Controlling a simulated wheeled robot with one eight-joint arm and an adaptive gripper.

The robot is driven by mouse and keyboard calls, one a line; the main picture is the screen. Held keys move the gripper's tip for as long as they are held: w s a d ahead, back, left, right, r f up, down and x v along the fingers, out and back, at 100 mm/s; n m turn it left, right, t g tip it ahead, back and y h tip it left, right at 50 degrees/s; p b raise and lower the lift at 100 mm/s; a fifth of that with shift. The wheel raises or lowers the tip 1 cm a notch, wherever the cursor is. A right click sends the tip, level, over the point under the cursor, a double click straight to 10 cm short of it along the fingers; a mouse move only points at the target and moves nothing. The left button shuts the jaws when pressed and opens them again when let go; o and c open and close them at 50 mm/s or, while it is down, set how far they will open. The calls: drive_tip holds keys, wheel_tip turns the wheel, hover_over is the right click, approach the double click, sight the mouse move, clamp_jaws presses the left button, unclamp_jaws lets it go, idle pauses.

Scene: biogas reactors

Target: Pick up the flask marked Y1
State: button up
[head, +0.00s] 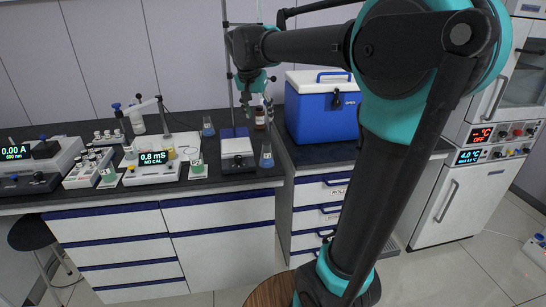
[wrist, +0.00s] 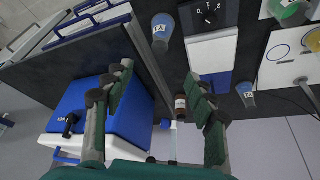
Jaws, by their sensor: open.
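Two small flasks with blue contents and white labels stand on the dark bench. One flask (head: 266,157) is at the bench's right front corner; it also shows at the top of the wrist view (wrist: 162,33). The other flask (head: 208,128) is farther back, at right in the wrist view (wrist: 246,95). Their labels appear upside down in the wrist view and are too small to read surely. My gripper (head: 262,102) is open and empty above the bench's back right part. In the wrist view its fingers (wrist: 158,88) are spread, with neither flask between them.
A brown bottle (head: 260,119) stands near the right finger in the wrist view (wrist: 180,106). A blue cooler (head: 322,112) stands right of my gripper. A stirrer-like plate (head: 237,148) with a stand rod lies between the flasks. Meters and vial racks fill the bench's left.

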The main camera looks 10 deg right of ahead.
sight(266, 144)
drive_tip(key=x, duration=1.7)
drive_tip(key=shift+w, duration=0.25)
clamp_jaws()
